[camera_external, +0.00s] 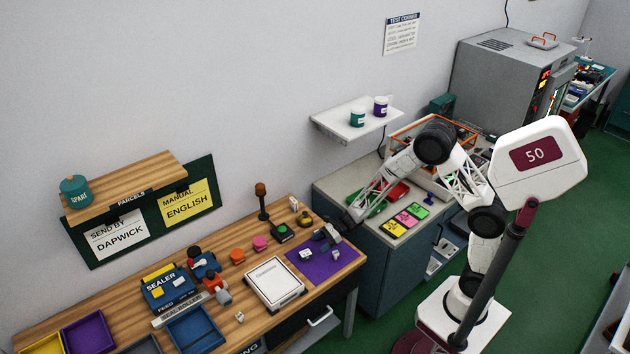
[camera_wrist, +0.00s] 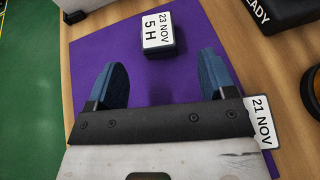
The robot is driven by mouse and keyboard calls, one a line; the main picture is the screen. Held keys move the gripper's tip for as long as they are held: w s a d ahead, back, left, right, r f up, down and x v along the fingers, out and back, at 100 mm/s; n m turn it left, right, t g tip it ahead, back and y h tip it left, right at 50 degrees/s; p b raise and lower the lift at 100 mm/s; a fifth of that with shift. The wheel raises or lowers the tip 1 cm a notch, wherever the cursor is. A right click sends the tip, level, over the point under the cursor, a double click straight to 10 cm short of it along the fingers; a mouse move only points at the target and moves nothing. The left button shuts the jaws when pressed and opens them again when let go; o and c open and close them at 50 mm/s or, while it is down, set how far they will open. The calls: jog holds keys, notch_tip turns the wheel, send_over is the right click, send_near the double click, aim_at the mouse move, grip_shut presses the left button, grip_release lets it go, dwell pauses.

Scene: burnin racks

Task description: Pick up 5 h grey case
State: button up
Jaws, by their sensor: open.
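The grey case marked "23 NOV 5 H" (camera_wrist: 158,35) stands on the purple mat (camera_wrist: 90,60), its white label facing up and its dark grey side showing. It is ahead of my fingertips, apart from them. My gripper (camera_wrist: 163,78) is open, its two blue-grey fingers spread over the mat with nothing between them. In the external view my gripper is low over the purple mat (camera_external: 318,268), and a small light-topped case (camera_external: 306,254) is just left of it. A second label, "21 NOV" (camera_wrist: 263,122), shows beside my right finger, partly hidden by my gripper.
A white-topped box (camera_external: 275,284) lies close to the mat's left side. A black "READY" block (camera_wrist: 275,12) with a green button (camera_external: 282,229) stands behind it. A dark post (camera_external: 262,205) rises near the wall. The front table edge borders green floor.

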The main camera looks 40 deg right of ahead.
aim_at(306, 253)
jog(key=shift+x, duration=1.3)
jog(key=shift+a, duration=0.1)
jog(key=shift+x, duration=2.5)
jog(key=shift+s, duration=0.15)
jog(key=c, duration=1)
jog(key=shift+r, duration=0.15)
jog(key=shift+r, duration=4.85)
